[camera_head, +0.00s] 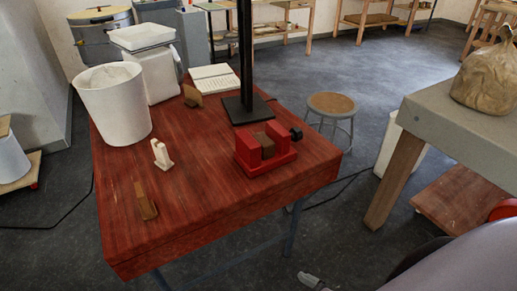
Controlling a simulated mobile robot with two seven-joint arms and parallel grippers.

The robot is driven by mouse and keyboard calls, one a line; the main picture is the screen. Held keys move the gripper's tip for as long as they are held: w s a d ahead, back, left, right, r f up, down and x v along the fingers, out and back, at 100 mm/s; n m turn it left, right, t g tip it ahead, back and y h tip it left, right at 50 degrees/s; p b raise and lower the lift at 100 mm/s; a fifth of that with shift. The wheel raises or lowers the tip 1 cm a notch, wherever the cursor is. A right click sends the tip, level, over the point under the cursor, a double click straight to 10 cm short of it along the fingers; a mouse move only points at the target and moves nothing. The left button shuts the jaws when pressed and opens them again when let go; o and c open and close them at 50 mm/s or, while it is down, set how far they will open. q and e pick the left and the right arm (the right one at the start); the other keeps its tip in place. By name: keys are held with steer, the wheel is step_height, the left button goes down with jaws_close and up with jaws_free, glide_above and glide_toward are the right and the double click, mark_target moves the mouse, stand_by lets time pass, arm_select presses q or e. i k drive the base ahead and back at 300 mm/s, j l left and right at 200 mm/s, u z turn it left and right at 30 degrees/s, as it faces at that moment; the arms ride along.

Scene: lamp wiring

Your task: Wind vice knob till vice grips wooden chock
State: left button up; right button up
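The red vice (265,164) stands on the red-brown wooden table near its right front corner. A brown wooden chock (264,142) sits between its two upright jaws; I cannot tell whether both jaws touch it. The dark vice knob (296,134) sticks out on the vice's right side, with nothing holding it. A pale arm part of mine fills the bottom right corner. A small grey piece at the bottom edge, low in front of the table, may be the tip of my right gripper (312,281); its opening does not show. My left gripper is out of view.
On the table (200,190) stand a white bin (112,105), a black post on a square base (248,109), a small white piece (161,154) and a brown wooden piece (145,203). A stool (332,104) and a grey workbench (455,118) are to the right.

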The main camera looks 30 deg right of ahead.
mark_target(296, 135)
steer(key=l+u, duration=0.15)
steer(key=l, duration=0.5)
steer(key=l+u, duration=0.1)
steer(key=l, duration=0.5)
steer(key=l+u, duration=0.15)
steer(key=l, duration=0.5)
steer(key=k+l+u, duration=0.1)
steer(key=l, duration=0.5)
steer(key=k+l+u, duration=0.15)
steer(key=l, duration=0.45)
